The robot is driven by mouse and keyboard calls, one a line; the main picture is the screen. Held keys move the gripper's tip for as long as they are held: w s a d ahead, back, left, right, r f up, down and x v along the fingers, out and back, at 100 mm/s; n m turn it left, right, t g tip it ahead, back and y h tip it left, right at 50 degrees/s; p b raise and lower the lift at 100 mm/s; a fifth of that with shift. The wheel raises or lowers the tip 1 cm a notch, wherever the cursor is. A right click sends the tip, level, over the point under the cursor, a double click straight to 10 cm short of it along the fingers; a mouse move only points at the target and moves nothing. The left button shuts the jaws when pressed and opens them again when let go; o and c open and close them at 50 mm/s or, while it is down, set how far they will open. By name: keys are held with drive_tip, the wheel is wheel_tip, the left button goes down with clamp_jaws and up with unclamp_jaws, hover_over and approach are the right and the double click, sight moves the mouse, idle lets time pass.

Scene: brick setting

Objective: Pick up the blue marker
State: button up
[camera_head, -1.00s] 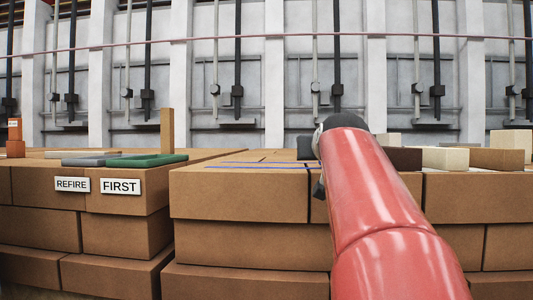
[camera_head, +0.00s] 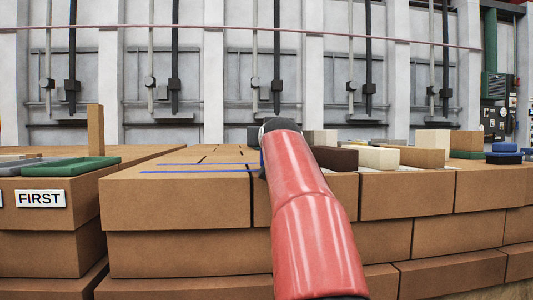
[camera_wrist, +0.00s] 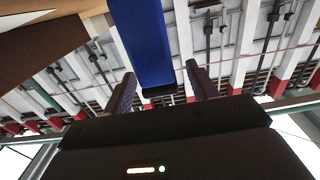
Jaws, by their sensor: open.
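A long blue block-shaped piece with a dark end (camera_wrist: 143,42), which looks like the blue marker, shows large in the wrist view. In the picture it lies between the two fingers of my gripper (camera_wrist: 161,88). The fingers stand apart, and I cannot tell whether they touch it. In the head view a thin strip of blue (camera_head: 262,160) shows beside my red arm, which hides most of the gripper and whatever is at it.
Brown brick stacks (camera_head: 180,205) fill the front, with blue lines on one top. A green tray (camera_head: 85,168) and an upright brown brick (camera_head: 96,131) stand left. Cream (camera_head: 378,158) and dark brown (camera_head: 335,158) blocks lie right of my arm. Blue pieces (camera_head: 505,148) sit far right.

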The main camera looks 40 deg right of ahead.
drive_tip(key=c, duration=1.1)
drive_tip(key=shift+o, duration=0.2)
drive_tip(key=shift+r, duration=0.1)
wheel_tip(320, 180, up, 8)
drive_tip(key=shift+w+f+p, duration=0.1)
drive_tip(key=shift+p, duration=1)
drive_tip(key=shift+r, duration=1)
